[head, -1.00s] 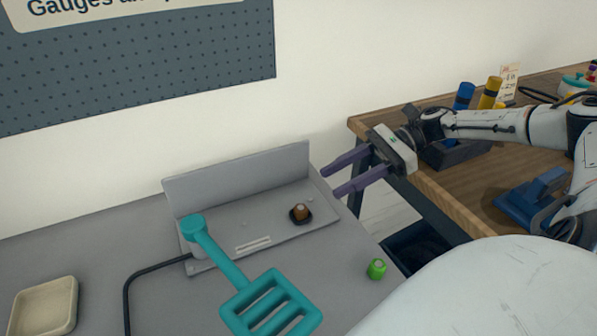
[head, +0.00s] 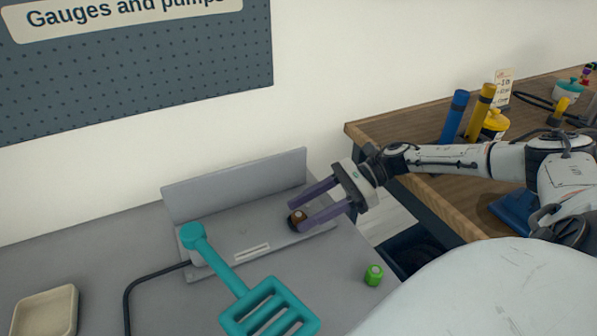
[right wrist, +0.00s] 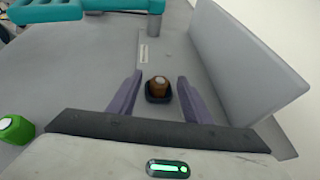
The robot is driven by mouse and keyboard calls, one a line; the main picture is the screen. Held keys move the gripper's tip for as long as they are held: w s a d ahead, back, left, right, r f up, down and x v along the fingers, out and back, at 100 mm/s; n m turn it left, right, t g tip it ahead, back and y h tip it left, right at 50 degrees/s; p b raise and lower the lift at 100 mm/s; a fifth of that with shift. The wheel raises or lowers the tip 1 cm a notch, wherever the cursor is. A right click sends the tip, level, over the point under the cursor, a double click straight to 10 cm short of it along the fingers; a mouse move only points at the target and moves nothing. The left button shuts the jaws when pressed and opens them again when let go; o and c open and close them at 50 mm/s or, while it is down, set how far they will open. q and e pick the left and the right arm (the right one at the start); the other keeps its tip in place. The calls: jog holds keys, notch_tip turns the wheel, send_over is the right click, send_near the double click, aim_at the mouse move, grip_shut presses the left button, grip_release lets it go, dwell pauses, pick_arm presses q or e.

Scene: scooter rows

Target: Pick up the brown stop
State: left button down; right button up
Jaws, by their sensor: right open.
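The brown stop (head: 298,217) is a small brown piece with a pale top, seated in a black holder on the grey tray-like stand. It also shows in the right wrist view (right wrist: 159,84), between and a little ahead of the two fingertips. My right gripper (head: 295,207) is open, its purple fingers reaching from the right to either side of the brown stop. In the right wrist view the right gripper (right wrist: 160,80) has clear gaps on both sides of the stop. In the head view a finger partly covers the stop's holder. My left gripper is not in view.
A green piece (head: 373,275) stands at the front right. A beige tray (head: 45,312) is at the left. A wooden table (head: 430,125) is at the right.

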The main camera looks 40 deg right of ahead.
jog(key=shift+c, duration=0.4)
jog(key=c, duration=1.1)
jog(key=shift+o, duration=0.2)
jog(key=shift+r, duration=0.1)
